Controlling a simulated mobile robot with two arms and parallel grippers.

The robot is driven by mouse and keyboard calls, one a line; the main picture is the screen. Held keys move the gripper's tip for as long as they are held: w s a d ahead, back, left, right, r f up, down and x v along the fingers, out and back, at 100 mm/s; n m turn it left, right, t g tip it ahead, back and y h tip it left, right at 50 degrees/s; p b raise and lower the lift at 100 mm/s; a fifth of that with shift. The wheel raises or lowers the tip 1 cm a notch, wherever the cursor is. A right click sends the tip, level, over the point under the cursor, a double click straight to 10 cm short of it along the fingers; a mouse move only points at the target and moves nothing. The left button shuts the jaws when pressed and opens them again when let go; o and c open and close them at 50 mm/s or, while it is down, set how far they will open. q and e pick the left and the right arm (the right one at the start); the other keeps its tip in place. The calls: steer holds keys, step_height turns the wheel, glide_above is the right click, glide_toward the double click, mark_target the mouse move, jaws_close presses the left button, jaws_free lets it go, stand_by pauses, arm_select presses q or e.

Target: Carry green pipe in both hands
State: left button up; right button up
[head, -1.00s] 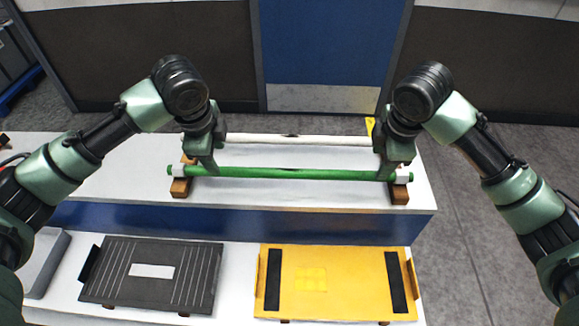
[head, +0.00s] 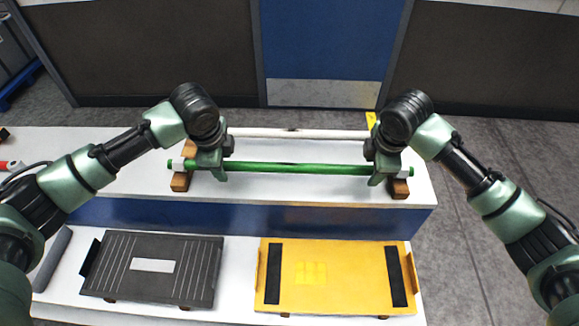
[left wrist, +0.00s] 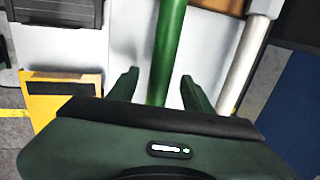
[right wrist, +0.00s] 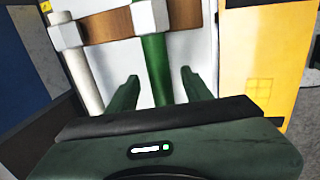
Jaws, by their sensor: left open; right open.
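The green pipe (head: 290,168) lies level across the raised white bench, its ends on wooden blocks with white holders. My left gripper (head: 211,172) is over the pipe near its left end, and my right gripper (head: 378,173) is over it near its right end. In the left wrist view the green pipe (left wrist: 169,45) runs between the two spread fingers of my left gripper (left wrist: 158,88). In the right wrist view the pipe (right wrist: 154,65) runs between the spread fingers of my right gripper (right wrist: 157,86). Gaps show on both sides of the pipe in both wrist views.
A white pipe (head: 300,134) lies parallel just behind the green one. On a lower front shelf lie a dark grey ribbed plate (head: 152,268) and a yellow plate (head: 336,277) with black strips. A blue door (head: 325,45) stands behind the bench. Bare floor is at the right.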

arm_select(q)
jaws_close()
arm_select(e)
jaws_close()
arm_select(q)
steer(key=shift+r, duration=0.15)
arm_select(e)
steer(key=shift+r, duration=0.1)
stand_by(0.9)
